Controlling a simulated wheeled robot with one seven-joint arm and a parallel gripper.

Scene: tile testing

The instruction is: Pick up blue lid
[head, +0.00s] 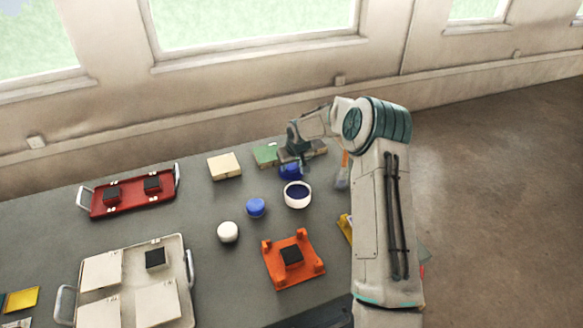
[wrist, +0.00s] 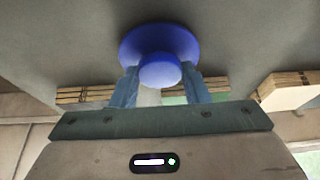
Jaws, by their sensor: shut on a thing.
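The blue lid (wrist: 158,42) is a round disc with a knob, seen in the wrist view between the two fingers of my gripper (wrist: 160,84). The fingers are shut on its knob. In the head view the blue lid (head: 290,172) shows partly under my gripper (head: 299,160), behind the white bowl with a dark blue inside. I cannot tell whether the lid touches the table.
A white bowl (head: 297,203), a blue round container (head: 256,208) and a white round piece (head: 228,232) stand nearby. Boxes (head: 224,166) lie at the back. An orange stand (head: 273,266), red tray (head: 128,207) and pale tray (head: 183,270) occupy the front and left.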

